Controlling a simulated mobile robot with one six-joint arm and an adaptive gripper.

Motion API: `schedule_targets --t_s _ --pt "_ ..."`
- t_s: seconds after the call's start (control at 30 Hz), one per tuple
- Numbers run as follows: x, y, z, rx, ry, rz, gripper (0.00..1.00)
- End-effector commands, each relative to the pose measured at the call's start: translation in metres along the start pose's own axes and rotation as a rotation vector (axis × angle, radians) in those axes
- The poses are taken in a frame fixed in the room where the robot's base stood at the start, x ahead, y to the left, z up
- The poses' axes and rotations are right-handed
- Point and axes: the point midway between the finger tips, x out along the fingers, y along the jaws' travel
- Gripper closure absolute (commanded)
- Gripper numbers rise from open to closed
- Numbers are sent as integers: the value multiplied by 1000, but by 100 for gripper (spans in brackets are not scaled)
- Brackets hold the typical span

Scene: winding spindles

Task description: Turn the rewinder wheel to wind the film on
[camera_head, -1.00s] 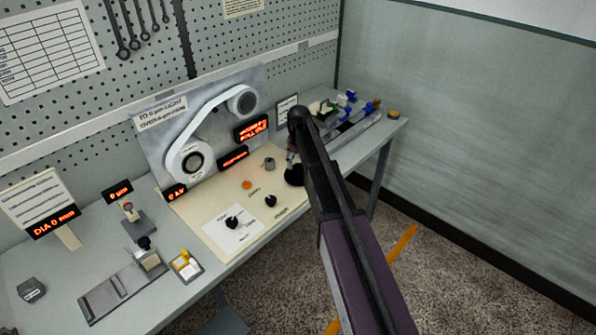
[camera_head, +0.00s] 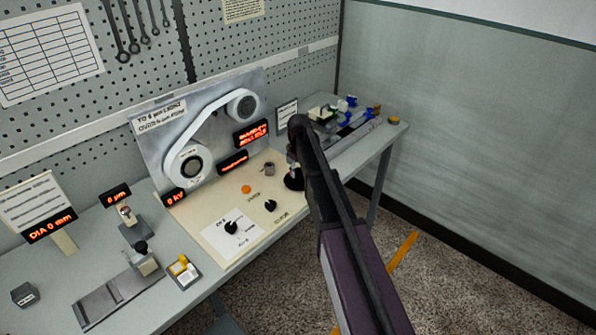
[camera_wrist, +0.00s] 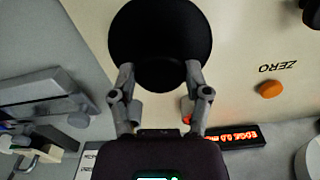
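A black round wheel (camera_head: 293,180) sits at the right end of the cream panel, partly hidden by my arm. In the wrist view the wheel (camera_wrist: 160,30) is a large dark disc at the top centre. My gripper (camera_wrist: 160,72) is open, its two fingers apart with their tips over the near part of the disc. I cannot tell whether they touch it. In the head view my gripper (camera_head: 292,163) is small, mostly hidden, just above the wheel. A white film band (camera_head: 213,120) runs between a lower-left reel (camera_head: 190,163) and an upper-right reel (camera_head: 243,105) on the upright board.
The cream panel (camera_head: 215,215) carries black knobs (camera_head: 231,227) and an orange button (camera_head: 246,189), also in the wrist view (camera_wrist: 271,89). Red-lit displays (camera_head: 251,133) stand behind. Blue-handled items (camera_head: 348,103) lie at the bench's right end. Gauges (camera_head: 135,218) stand left.

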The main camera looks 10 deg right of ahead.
Motion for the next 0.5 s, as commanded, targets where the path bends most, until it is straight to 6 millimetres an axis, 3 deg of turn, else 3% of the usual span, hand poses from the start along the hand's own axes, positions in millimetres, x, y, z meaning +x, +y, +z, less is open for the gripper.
schedule_targets --t_s 0.5 --pt "0 -1 1 56 -1 -5 86"
